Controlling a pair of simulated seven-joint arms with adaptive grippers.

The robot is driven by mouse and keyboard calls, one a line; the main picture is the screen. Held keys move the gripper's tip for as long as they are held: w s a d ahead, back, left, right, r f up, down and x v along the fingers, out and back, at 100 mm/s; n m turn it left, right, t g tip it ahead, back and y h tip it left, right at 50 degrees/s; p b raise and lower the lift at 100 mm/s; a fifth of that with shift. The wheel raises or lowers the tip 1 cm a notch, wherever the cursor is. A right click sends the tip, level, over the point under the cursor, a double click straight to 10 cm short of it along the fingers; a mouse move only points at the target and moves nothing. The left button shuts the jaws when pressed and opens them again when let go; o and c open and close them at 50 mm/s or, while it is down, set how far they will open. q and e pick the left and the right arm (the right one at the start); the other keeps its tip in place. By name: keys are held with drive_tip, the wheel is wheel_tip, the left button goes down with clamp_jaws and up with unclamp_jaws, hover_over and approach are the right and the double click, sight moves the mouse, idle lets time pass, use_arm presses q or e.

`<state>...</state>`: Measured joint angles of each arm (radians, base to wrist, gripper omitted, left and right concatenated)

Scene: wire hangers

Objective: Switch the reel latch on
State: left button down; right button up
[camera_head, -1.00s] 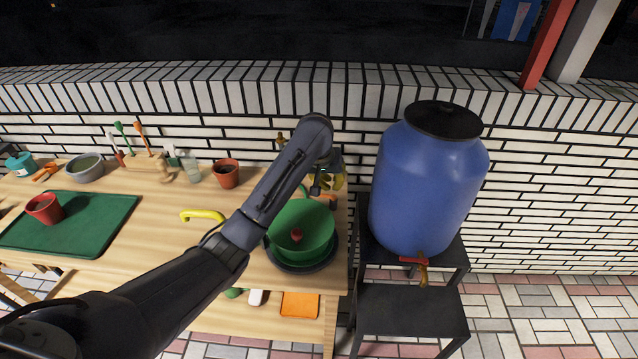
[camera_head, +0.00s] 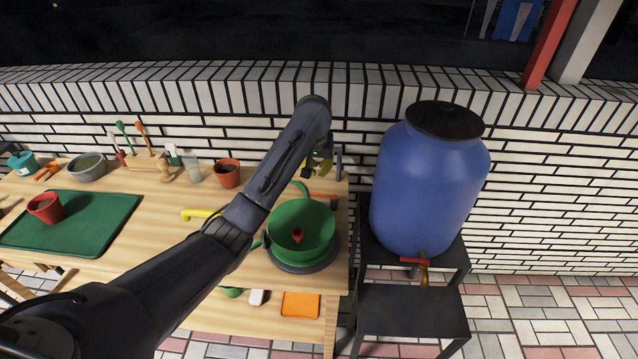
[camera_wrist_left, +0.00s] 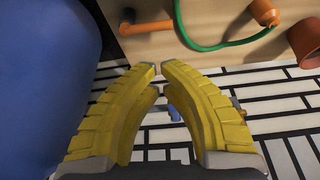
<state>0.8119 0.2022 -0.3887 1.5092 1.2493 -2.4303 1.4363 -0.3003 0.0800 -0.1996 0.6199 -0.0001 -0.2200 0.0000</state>
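A round green reel (camera_head: 303,215) sits on a dark round base at the right end of the wooden table. A small red piece (camera_head: 298,236) shows inside it; I cannot tell whether this is the latch. My left gripper (camera_head: 320,166) is behind the reel near the wall, partly hidden by my forearm. In the left wrist view its two yellow fingers (camera_wrist_left: 160,68) have a narrow gap between their tips, with nothing held. An orange bar (camera_wrist_left: 147,27) and a green hose (camera_wrist_left: 222,46) lie beyond the tips there. My right gripper is not in view.
A blue barrel (camera_head: 430,190) with a red-handled tap stands on a black stand right of the table. A terracotta pot (camera_head: 227,173), a yellow handle (camera_head: 200,214) and a green mat (camera_head: 95,228) are on the table. The brick wall (camera_head: 240,130) is close behind.

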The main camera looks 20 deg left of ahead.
sight(323, 195)
use_arm(q)
drive_tip(key=shift+x, duration=4.65)
drive_tip(key=shift+d, duration=0.1)
drive_tip(key=shift+d, duration=0.1)
drive_tip(key=shift+s+a+n, duration=0.15)
drive_tip(key=shift+a+n, duration=0.05)
drive_tip(key=shift+n, duration=0.2)
